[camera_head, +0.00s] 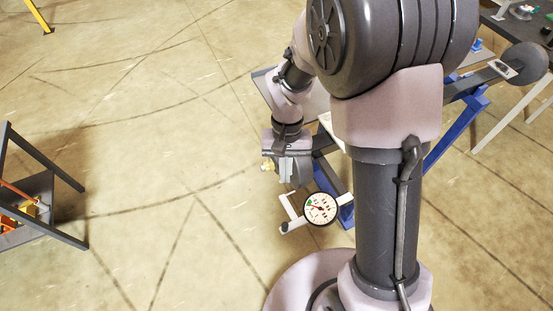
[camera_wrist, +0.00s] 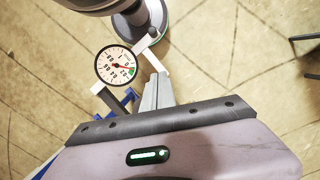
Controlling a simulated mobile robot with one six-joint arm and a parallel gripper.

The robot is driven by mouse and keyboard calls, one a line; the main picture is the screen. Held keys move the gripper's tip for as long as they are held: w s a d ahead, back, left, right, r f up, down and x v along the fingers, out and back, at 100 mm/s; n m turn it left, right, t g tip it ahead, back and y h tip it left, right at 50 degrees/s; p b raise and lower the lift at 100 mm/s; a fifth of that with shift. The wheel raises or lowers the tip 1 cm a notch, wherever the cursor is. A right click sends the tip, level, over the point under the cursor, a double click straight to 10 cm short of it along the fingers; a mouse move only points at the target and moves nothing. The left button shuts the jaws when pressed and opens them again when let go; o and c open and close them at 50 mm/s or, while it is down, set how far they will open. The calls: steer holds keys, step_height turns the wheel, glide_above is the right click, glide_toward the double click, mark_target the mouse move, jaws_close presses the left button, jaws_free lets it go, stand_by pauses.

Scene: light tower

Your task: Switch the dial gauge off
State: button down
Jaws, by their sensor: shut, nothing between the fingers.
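The dial gauge (camera_head: 321,208) has a round white face, a black rim, a red needle and a green patch. It sits on a pale bracket (camera_head: 290,208) low in the middle of the head view. In the wrist view the gauge (camera_wrist: 115,66) is at upper left, with a pale bar of its bracket (camera_wrist: 156,60) beside it. My gripper (camera_head: 297,183) is shut and empty, pointing down just above and left of the gauge. In the wrist view my gripper's fingertips (camera_wrist: 158,77) appear close to that bar; I cannot tell whether they touch it. No separate switch is clear.
Blue frame legs (camera_head: 345,208) stand behind the gauge, partly hidden by my arm. A dark-framed stand (camera_head: 40,195) with orange and yellow items is at far left. A dark table (camera_head: 520,30) is at upper right. The tan floor between is open.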

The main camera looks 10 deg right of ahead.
steer(key=shift+d+f, duration=0.1)
steer(key=shift+f, duration=0.2)
steer(key=b, duration=0.4)
glide_toward(285, 201)
steer(key=s+f, duration=0.2)
steer(key=f, duration=0.1)
steer(key=s+f, duration=0.2)
steer(key=shift+a+f, duration=0.2)
steer(key=shift+a, duration=0.2)
steer(key=shift+s+a+r, duration=0.15)
steer(key=shift+s, duration=0.8)
steer(key=shift+s+a+r, duration=0.15)
steer(key=shift+s+r, duration=0.05)
steer(key=shift+s, duration=0.7)
